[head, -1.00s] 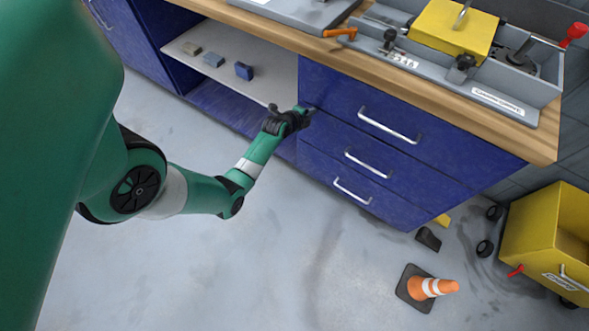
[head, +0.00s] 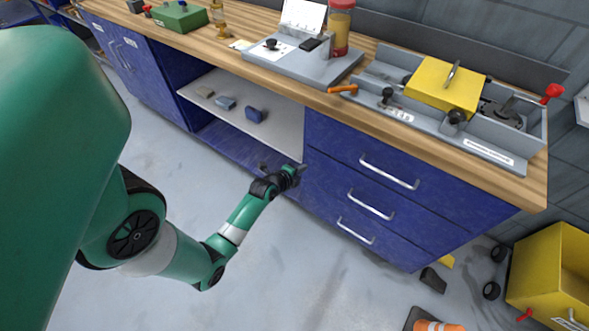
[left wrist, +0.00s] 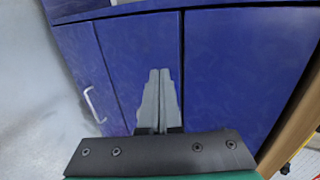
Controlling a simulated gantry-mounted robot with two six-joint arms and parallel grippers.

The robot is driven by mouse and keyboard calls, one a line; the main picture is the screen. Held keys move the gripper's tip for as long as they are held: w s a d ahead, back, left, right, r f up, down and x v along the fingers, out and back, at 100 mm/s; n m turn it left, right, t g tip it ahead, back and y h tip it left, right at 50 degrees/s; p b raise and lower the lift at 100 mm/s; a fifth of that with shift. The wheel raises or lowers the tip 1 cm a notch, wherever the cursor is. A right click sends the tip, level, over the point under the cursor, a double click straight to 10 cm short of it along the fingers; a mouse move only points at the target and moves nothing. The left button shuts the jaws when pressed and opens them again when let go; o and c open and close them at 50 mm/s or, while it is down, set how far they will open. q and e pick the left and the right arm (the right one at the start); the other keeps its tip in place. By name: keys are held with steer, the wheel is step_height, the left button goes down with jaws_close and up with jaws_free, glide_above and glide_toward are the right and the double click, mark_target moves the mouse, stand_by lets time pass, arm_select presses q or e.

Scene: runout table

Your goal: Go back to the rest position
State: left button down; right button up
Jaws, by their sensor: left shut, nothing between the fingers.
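My left gripper (head: 301,169) is at the front of the blue workbench, near the edge between the open shelf and the blue drawers (head: 385,190). In the left wrist view its two fingers (left wrist: 160,75) are pressed together with nothing between them, pointing toward blue cabinet panels (left wrist: 225,65). Whether the fingertips touch a panel cannot be told. My right gripper shows in neither view.
The wooden worktop (head: 240,65) carries a grey tray with a yellow block (head: 445,88). Small blocks lie on the white shelf (head: 280,125). A yellow cart (head: 550,265) and an orange cone (head: 437,326) stand on the floor at the right. Floor at lower centre is clear.

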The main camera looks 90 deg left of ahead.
arm_select(q)
steer(key=p+v, duration=0.1)
steer(key=v, duration=0.3)
steer(key=shift+r, duration=0.3)
